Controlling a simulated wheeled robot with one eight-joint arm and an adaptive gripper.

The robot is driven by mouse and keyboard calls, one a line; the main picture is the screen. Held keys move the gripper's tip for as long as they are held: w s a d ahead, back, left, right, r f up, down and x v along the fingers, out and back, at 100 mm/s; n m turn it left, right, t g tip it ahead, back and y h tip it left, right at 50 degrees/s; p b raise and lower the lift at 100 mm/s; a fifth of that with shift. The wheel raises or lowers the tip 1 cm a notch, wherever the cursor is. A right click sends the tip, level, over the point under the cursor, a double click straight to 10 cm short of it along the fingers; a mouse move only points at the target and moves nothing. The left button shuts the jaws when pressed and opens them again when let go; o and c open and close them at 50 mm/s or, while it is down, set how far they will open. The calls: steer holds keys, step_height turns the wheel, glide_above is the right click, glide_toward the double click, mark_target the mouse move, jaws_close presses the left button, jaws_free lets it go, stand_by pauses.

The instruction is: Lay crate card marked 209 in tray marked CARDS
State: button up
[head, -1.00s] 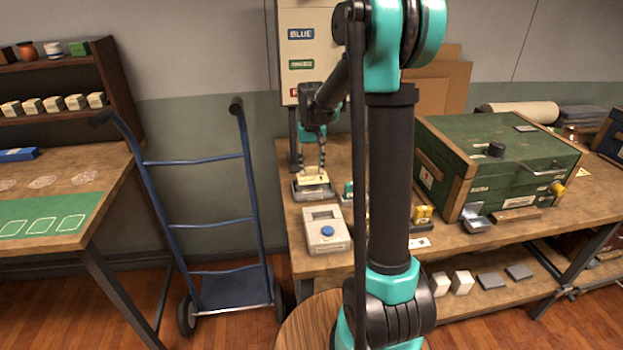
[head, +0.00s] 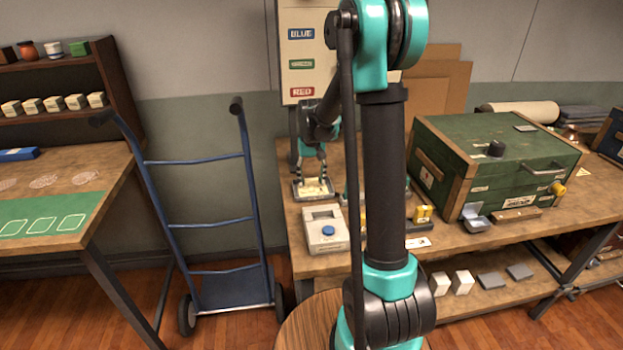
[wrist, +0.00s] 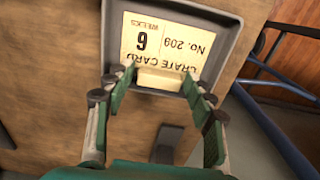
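In the head view the card (head: 312,187) and tray (head: 299,195) are at the bench's left end. My gripper (wrist: 156,78) is open. Its fingertips stand on either side of the tab, with gaps visible beside it. My gripper (head: 312,176) also shows over the tray in the head view. No CARDS marking is legible.
A grey box with a blue button (head: 327,231) stands just in front of the tray. A green chest (head: 497,160) fills the bench's right part. Small yellow items (head: 423,213) sit between. A blue hand truck (head: 222,220) stands left of the bench.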

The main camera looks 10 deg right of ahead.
mark_target(312, 180)
steer(key=shift+o, duration=0.2)
step_height(312, 180, up, 12)
steer(key=shift+r, duration=0.15)
stand_by(0.5)
steer(key=shift+s, duration=0.1)
